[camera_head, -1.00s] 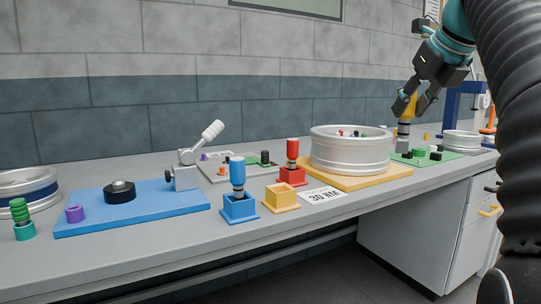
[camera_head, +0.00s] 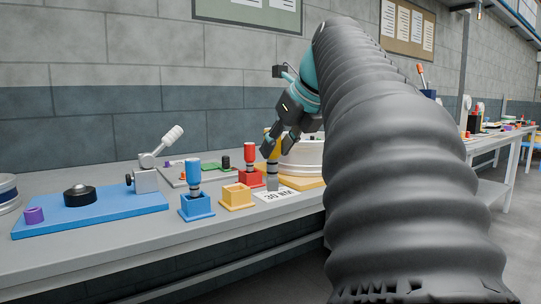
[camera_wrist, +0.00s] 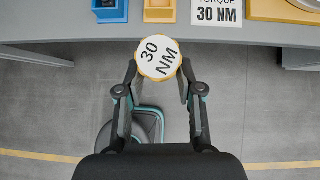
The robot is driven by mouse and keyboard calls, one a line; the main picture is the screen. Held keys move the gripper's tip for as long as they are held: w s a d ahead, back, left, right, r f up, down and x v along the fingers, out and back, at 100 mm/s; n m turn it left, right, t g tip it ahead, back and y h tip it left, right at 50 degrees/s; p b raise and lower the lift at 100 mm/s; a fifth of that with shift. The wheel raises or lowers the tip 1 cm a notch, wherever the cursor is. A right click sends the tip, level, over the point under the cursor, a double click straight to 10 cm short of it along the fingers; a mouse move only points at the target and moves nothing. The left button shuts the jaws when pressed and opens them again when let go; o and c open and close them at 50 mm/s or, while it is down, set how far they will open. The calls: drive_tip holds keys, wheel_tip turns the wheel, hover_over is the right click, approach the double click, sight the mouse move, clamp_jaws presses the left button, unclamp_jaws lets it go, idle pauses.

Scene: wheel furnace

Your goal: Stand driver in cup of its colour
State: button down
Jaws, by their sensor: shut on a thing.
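My gripper (camera_head: 277,147) is shut on the yellow driver (camera_head: 271,152), which hangs upright with its grey lower end down. In the wrist view, its round white top marked "30 NM" (camera_wrist: 158,57) sits between my fingers (camera_wrist: 160,75). The yellow cup (camera_head: 237,197) is a square block on the bench, left of the driver in the head view, and looks empty. In the wrist view this cup (camera_wrist: 159,15) is partly cut off at the top edge. A blue driver (camera_head: 193,172) stands in the blue cup (camera_head: 196,207); a red driver (camera_head: 250,153) stands in the red cup (camera_head: 250,178).
A white "30 NM" card (camera_head: 277,196) lies right of the yellow cup. A silver wheel (camera_head: 303,155) stands on a yellow board (camera_head: 309,182) behind. A blue board (camera_head: 110,208) is at left. The bench's front edge (camera_wrist: 250,43) crosses the wrist view, with open floor below.

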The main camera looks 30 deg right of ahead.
drive_tip(key=shift+s+f, duration=0.25)
drive_tip(key=shift+f, duration=0.1)
drive_tip(key=shift+r+p, duration=0.15)
drive_tip(key=shift+p, duration=0.25)
drive_tip(key=shift+w+p, duration=0.75)
drive_tip(key=shift+w, duration=0.55)
drive_tip(key=w+a+f, duration=0.1)
drive_tip(key=w, duration=1.2)
drive_tip(key=shift+w+a, duration=0.15)
drive_tip(key=shift+f, duration=0.1)
drive_tip(key=shift+f+b, duration=1.35)
drive_tip(key=shift+f, duration=1.6)
idle(0.5)
drive_tip(key=c, duration=0.7)
unclamp_jaws()
